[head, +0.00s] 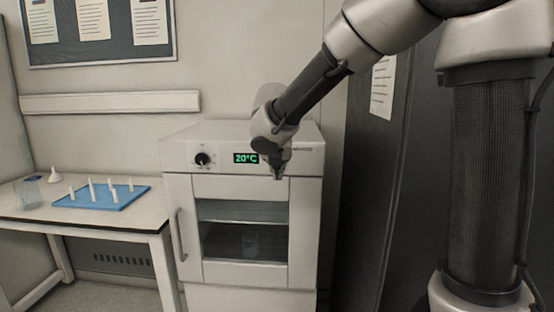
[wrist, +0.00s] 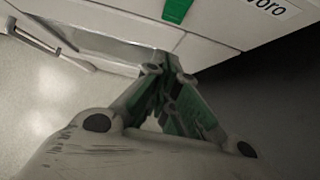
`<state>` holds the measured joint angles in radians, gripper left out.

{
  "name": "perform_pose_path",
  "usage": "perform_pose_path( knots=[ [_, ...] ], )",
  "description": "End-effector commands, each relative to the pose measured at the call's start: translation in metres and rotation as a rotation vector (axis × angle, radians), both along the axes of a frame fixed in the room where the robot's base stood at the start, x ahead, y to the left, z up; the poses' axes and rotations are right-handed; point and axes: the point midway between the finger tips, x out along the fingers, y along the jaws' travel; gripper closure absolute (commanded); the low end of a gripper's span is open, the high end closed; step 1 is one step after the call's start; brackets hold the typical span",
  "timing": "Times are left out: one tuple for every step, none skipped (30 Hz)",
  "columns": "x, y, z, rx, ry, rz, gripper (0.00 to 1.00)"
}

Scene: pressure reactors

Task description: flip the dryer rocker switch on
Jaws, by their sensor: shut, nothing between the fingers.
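The dryer (head: 188,220) is a white cabinet with a glass door and a control panel across its top front. Its panel carries a black knob (head: 202,159) and a green display (head: 246,158) reading 20°C. My gripper (head: 278,176) is shut and empty, in front of the panel just right of the display. In the wrist view the closed fingers (wrist: 168,62) point toward the dryer front (wrist: 208,50), with a green patch (wrist: 177,10) beyond them. I cannot tell whether the fingertips touch the panel. The rocker switch is not visible; my gripper may hide it.
A side table (head: 148,228) at the left holds a blue peg mat (head: 128,203) and a beaker (head: 28,192). The dryer door handle (head: 180,235) sticks out at the door's left. A dark cabinet (head: 372,200) stands at the right.

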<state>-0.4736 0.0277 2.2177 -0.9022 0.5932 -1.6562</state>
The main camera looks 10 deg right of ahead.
Motion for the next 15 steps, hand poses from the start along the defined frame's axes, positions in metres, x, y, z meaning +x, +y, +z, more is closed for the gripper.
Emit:
perform_pose_path(
  knots=[
    [0.006, -0.004, -0.01, -0.004, 0.003, -0.002, 1.0],
    [0.01, -0.004, -0.014, -0.002, 0.003, -0.002, 1.0],
    [0.015, -0.006, -0.019, -0.001, 0.004, -0.002, 1.0],
    [0.021, -0.008, -0.017, 0.0, 0.0, -0.003, 1.0],
    [0.025, -0.009, -0.017, 0.001, 0.0, -0.003, 1.0],
    [0.031, -0.01, -0.018, 0.0, 0.0, -0.001, 1.0],
    [0.034, -0.012, -0.018, 0.001, 0.0, -0.001, 1.0],
    [0.038, -0.013, -0.018, 0.001, -0.001, -0.002, 1.0],
    [0.041, -0.014, -0.019, 0.001, 0.0, -0.001, 1.0],
    [0.043, -0.014, -0.019, 0.0, 0.0, -0.001, 1.0],
    [0.045, -0.015, -0.02, 0.0, 0.0, 0.0, 1.0],
    [0.047, -0.015, -0.019, -0.001, 0.0, 0.001, 1.0],
    [0.048, -0.016, -0.019, -0.001, -0.001, 0.001, 1.0],
    [0.048, -0.016, -0.019, 0.0, -0.001, 0.0, 1.0],
    [0.049, -0.016, -0.019, 0.0, -0.001, 0.001, 1.0]
  ],
)
